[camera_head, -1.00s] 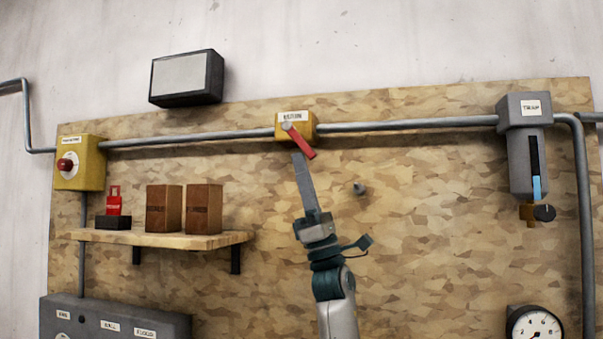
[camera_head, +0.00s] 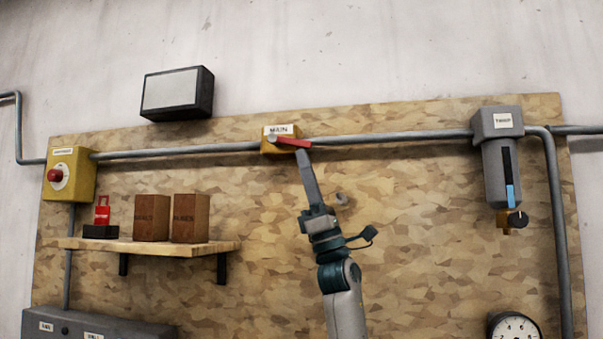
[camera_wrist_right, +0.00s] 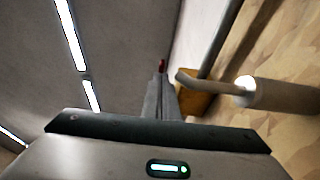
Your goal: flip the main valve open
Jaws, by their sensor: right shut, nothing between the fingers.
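The main valve is a yellow block (camera_head: 272,144) labelled MAIN on the grey pipe along the board's top. Its red handle (camera_head: 293,142) points right, nearly in line with the pipe and tilted slightly down. My right gripper (camera_head: 302,154) is shut and empty, its tips just under the handle's outer end; whether they touch it I cannot tell. In the right wrist view the shut fingers (camera_wrist_right: 161,85) point up toward a small red part of the handle (camera_wrist_right: 162,65), with the yellow block (camera_wrist_right: 196,98) to their right. My left gripper is not in view.
A grey pipe (camera_head: 390,138) runs to the TRAP unit (camera_head: 497,124) at the right. A wooden shelf (camera_head: 150,246) with two brown boxes stands at the left, below a yellow box with a red button (camera_head: 68,174). A gauge (camera_head: 514,328) is at the lower right.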

